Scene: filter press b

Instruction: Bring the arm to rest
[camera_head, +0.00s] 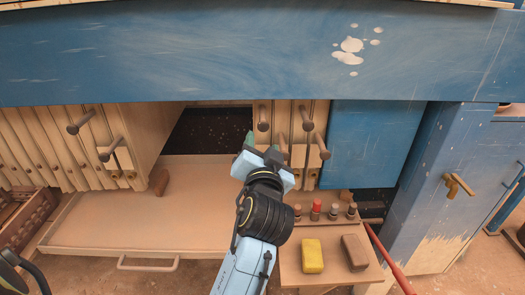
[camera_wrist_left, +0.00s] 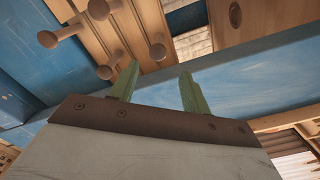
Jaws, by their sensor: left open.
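My left arm (camera_head: 263,215) reaches up from the bottom middle of the head view. Its gripper (camera_head: 262,150) is beside the pegs of the right wooden plates (camera_head: 293,115); whether it touches them I cannot tell. In the left wrist view the two green fingers (camera_wrist_left: 158,88) stand apart with nothing between them. Several round wooden pegs (camera_wrist_left: 68,33) show to their upper left in that view. My right gripper is not in view.
A blue beam (camera_head: 200,50) crosses above. Left plates (camera_head: 75,145) stand across a dark gap over a wide tray (camera_head: 130,220). A small table (camera_head: 330,277) holds a yellow block (camera_head: 312,256), a brown block (camera_head: 354,252) and several small knobs. A red rod (camera_head: 390,258) leans beside it.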

